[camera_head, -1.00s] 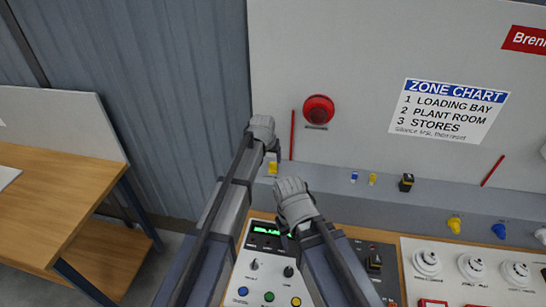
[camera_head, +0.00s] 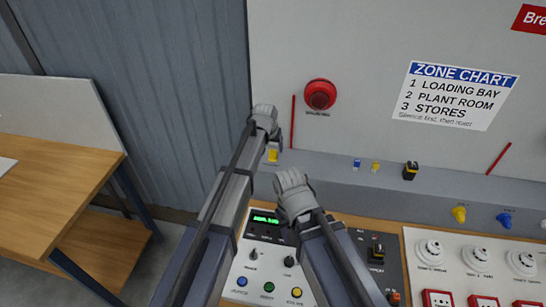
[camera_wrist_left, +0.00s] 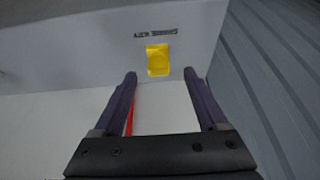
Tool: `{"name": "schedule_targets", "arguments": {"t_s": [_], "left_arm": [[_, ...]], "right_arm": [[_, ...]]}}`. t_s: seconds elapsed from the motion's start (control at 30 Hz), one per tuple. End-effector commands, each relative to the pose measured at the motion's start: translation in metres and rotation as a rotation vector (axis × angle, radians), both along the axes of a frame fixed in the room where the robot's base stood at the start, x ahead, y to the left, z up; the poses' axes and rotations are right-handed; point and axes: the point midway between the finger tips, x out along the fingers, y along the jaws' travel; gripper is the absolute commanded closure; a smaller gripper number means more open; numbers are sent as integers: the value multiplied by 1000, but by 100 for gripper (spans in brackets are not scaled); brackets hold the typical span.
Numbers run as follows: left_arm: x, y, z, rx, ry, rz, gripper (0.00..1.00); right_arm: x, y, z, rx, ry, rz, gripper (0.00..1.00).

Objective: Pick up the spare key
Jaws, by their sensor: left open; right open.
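The spare key appears as a small yellow tag (camera_head: 272,155) on the grey ledge at the foot of the white wall. In the left wrist view the yellow tag (camera_wrist_left: 158,60) lies just beyond the fingertips, beside small dark lettering too blurred to read. My left gripper (camera_head: 275,145) is open and empty, close to the tag; in the left wrist view its two dark fingers (camera_wrist_left: 160,75) point toward it, with a gap between. My right gripper (camera_head: 284,222) is above the control panel; its fingers are mostly hidden behind its wrist.
A control panel (camera_head: 249,262) with a green display, knobs and coloured buttons lies below my arms. A red round sounder (camera_head: 320,94) and a thin red rod (camera_head: 293,122) are on the wall. Several small items stand along the ledge to the right. A wooden bench (camera_head: 50,190) is at left.

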Motion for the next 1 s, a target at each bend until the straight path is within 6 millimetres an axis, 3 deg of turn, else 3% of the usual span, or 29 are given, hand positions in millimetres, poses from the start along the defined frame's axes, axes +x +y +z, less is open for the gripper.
{"name": "schedule_targets", "arguments": {"t_s": [0.03,0.2,0.53,1.0], "left_arm": [[4,-2,-12,0,0,0,25],[12,-6,-32,0,0,0,25],[14,-6,-34,0,0,0,25],[15,-6,-34,0,0,0,78]], "right_arm": [[0,0,-12,0,0,-1,50],[0,0,-32,0,-1,-1,50],[0,0,-34,0,-1,0,50],[0,0,-34,0,-1,-1,50]]}}
